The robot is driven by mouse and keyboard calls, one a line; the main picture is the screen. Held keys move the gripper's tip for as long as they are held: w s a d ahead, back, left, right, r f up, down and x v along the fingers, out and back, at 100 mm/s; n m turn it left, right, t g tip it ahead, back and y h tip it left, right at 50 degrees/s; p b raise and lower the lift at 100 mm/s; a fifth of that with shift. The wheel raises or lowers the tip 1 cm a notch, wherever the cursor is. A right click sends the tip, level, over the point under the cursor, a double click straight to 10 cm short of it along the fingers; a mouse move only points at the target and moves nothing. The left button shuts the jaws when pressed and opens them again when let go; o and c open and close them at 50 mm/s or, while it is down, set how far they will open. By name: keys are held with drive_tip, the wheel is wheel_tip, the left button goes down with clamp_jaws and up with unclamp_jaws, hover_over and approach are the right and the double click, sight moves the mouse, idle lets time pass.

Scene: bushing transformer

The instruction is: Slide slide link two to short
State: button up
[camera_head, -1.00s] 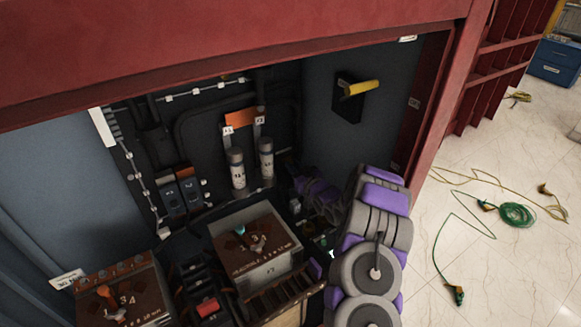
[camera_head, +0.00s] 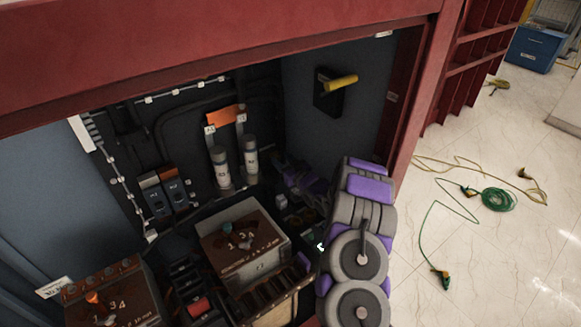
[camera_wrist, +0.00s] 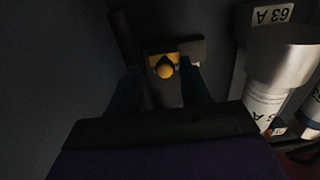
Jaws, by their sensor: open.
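In the wrist view, a round gold knob (camera_wrist: 165,69) with a brassy plate sits on a dark bar, which looks like a slide link. I cannot read its number or setting. My gripper (camera_wrist: 162,84) is open, with its dark fingers on either side below the knob; contact is unclear. In the head view, my purple and grey arm reaches into the cabinet. My gripper (camera_head: 290,172) is small and dark there, right of two pale cylinders, and the knob cannot be made out.
Pale 63 A cylinders (camera_head: 220,167) stand close beside my gripper; one shows in the wrist view (camera_wrist: 268,100). Two dark switch blocks (camera_head: 160,194) are left of them. A dial box (camera_head: 243,243) stands below. A yellow handle (camera_head: 340,82) juts from the right wall. Cables (camera_head: 495,199) lie outside.

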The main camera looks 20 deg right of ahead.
drive_tip(key=s+d+p, duration=0.1)
drive_tip(key=s, duration=0.7)
drive_tip(key=s+d+p, duration=0.2)
drive_tip(key=s, duration=0.7)
drive_tip(key=shift+d, duration=0.3)
drive_tip(key=shift+w, duration=0.1)
drive_tip(key=s+a+r+g+h, duration=0.5)
drive_tip(key=s+a+r+g, duration=0.3)
drive_tip(key=s+r+g, duration=0.3)
drive_tip(key=s+a+r+g, duration=0.2)
drive_tip(key=s+a, duration=0.3)
drive_tip(key=s, duration=0.5)
drive_tip(key=s+a+r+m+g+y, duration=0.1)
drive_tip(key=s+a+r+g, duration=0.2)
drive_tip(key=s, duration=0.7)
drive_tip(key=s+a+r+m+g, duration=0.1)
drive_tip(key=s+a+r+g, duration=0.1)
drive_tip(key=s+a, duration=0.4)
drive_tip(key=s+g, duration=0.1)
drive_tip(key=s, duration=0.3)
drive_tip(key=shift+s+a+r+y, duration=0.15)
drive_tip(key=shift+s+a+y, duration=0.15)
